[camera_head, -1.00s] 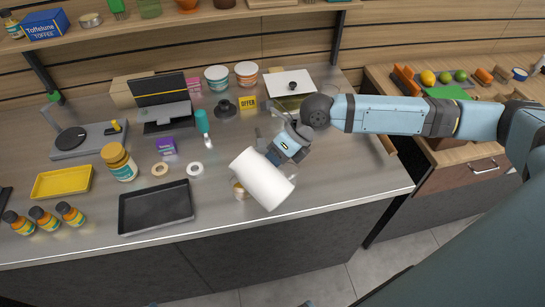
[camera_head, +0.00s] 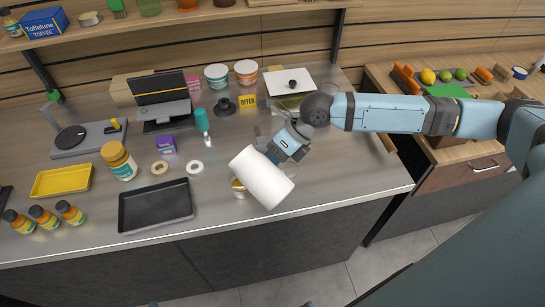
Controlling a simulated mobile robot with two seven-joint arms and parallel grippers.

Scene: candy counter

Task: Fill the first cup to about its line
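A white cylindrical container (camera_head: 262,178) is tilted above the front part of the counter. My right gripper (camera_head: 274,153) is shut on its upper right side; the fingertips are partly hidden behind it. A small cup with a tan rim or contents (camera_head: 239,188) stands on the counter just below and left of the container, partly covered by it. I cannot make out a line on the cup, its fill level or any stream. My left gripper is not in view.
A black tray (camera_head: 156,207) lies left of the cup, with tape rolls (camera_head: 194,167) behind it. A jar (camera_head: 119,161), a yellow tray (camera_head: 62,181) and several small bottles (camera_head: 44,217) are further left. The counter right of the container is clear.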

